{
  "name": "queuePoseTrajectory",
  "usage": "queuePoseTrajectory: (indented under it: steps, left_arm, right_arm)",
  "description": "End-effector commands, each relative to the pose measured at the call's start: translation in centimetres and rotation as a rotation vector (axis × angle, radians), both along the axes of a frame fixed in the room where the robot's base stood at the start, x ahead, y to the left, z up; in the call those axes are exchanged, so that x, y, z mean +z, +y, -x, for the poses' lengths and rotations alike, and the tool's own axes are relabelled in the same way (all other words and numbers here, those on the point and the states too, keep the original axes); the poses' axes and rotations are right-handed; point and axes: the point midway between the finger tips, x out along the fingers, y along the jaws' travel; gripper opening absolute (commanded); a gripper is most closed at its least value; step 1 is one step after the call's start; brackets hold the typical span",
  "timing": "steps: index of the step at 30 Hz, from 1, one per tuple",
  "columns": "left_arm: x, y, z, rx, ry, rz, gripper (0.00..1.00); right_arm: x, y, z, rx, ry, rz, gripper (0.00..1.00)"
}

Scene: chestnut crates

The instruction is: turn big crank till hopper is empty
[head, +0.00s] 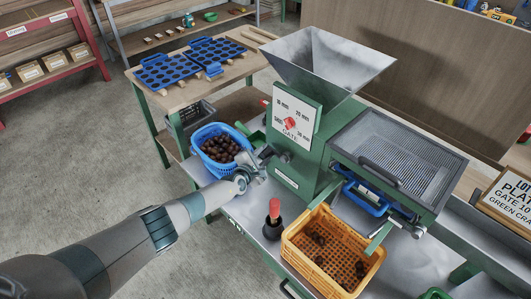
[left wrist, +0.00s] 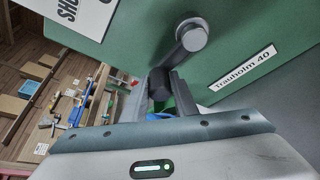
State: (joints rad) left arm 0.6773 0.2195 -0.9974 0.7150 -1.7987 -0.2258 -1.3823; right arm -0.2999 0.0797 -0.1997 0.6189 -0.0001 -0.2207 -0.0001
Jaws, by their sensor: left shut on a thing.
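The big crank (left wrist: 185,42) is a dark arm on a round hub on the green machine's side in the left wrist view. In the head view it is mostly hidden by my left gripper (head: 262,160). My left gripper is shut on the crank's dark handle (left wrist: 158,84), its fingers on either side of it. The grey hopper (head: 345,82) sits on top of the green machine (head: 310,165). Its sloping inner walls look bare, but its bottom is out of sight. My right gripper is not in view.
A blue basket (head: 213,131) of chestnuts stands left of the machine. A yellow-orange crate (head: 350,283) with several chestnuts stands in front, beside a red-topped black object (head: 273,220). A slatted grey tray (head: 400,160) is at the right. Blue hole trays (head: 165,72) lie on the back table.

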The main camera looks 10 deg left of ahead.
Motion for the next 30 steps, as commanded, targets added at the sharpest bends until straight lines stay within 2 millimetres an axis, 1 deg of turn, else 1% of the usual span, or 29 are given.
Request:
queuePoseTrajectory:
  steps: [1, 7, 15, 27, 28, 29, 30]
  left_arm:
    - [1.3, -0.5, -0.3, -0.001, -0.032, -0.02, 0.0]
    - [2.0, -0.6, -0.3, -0.001, -0.106, -0.12, 0.0]
    - [2.3, -0.8, -0.2, -0.002, -0.149, -0.18, 0.0]
    - [2.3, -1.0, -0.1, -0.005, -0.152, -0.185, 0.0]
    - [2.3, -1.0, -0.1, -0.005, -0.152, -0.185, 0.31]
    - [2.3, -1.0, -0.1, -0.005, -0.152, -0.185, 0.38]
    - [2.2, -1.0, 0.0, -0.006, -0.151, -0.185, 0.43]
  right_arm:
    - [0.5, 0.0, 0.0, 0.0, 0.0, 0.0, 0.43]
    - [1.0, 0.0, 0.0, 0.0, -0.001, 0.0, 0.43]
    - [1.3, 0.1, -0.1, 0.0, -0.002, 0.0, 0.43]
    - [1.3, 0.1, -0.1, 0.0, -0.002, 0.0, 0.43]
    - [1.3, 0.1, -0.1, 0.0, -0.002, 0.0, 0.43]
    - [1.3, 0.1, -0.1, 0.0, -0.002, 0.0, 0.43]
    - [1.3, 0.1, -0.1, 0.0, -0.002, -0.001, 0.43]
